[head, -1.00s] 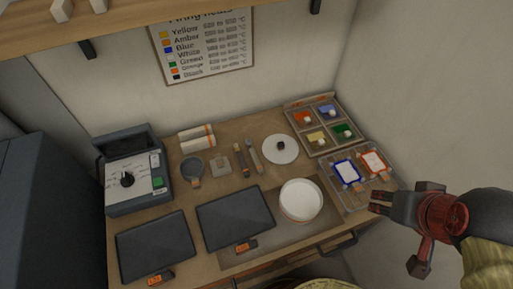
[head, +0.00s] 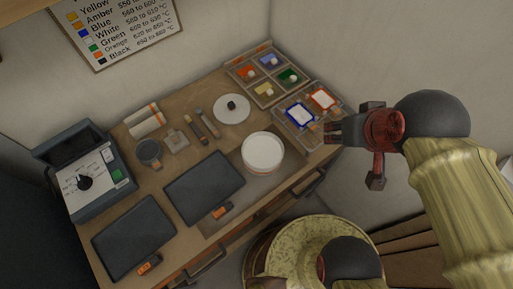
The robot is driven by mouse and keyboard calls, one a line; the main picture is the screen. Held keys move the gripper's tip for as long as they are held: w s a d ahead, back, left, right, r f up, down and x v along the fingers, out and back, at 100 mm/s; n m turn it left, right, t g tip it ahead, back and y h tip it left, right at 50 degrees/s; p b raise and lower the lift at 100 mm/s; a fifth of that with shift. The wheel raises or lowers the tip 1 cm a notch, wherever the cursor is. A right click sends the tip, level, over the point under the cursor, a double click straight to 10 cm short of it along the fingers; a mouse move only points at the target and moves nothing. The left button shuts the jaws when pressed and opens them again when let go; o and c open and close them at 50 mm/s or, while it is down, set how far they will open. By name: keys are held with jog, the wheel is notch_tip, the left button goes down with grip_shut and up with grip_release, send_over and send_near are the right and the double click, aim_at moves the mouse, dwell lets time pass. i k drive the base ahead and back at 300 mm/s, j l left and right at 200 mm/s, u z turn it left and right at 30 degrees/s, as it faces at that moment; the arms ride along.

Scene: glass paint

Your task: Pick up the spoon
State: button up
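I cannot clearly make out a spoon. Two slim tools, one brown (head: 196,126) and one grey with a brownish end (head: 208,122), lie side by side at the middle back of the wooden worktop (head: 228,165); either could be a spoon, but they are too small to tell. Small pale pieces sit in the four-colour tray (head: 268,94), their shape unclear. My gripper (head: 329,132) points left at the worktop's right edge, beside the tray with blue and orange frames (head: 286,131). Its fingers look apart with nothing between them.
A white round tub (head: 263,152) and a white lid (head: 231,109) stand left of my gripper. Two dark panels (head: 204,187) lie along the front. A kiln-like box (head: 86,180) and a grey cup (head: 149,152) are at left. A round stool-like top (head: 310,245) is below.

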aim_at(207, 122)
jog(key=u, duration=1.85)
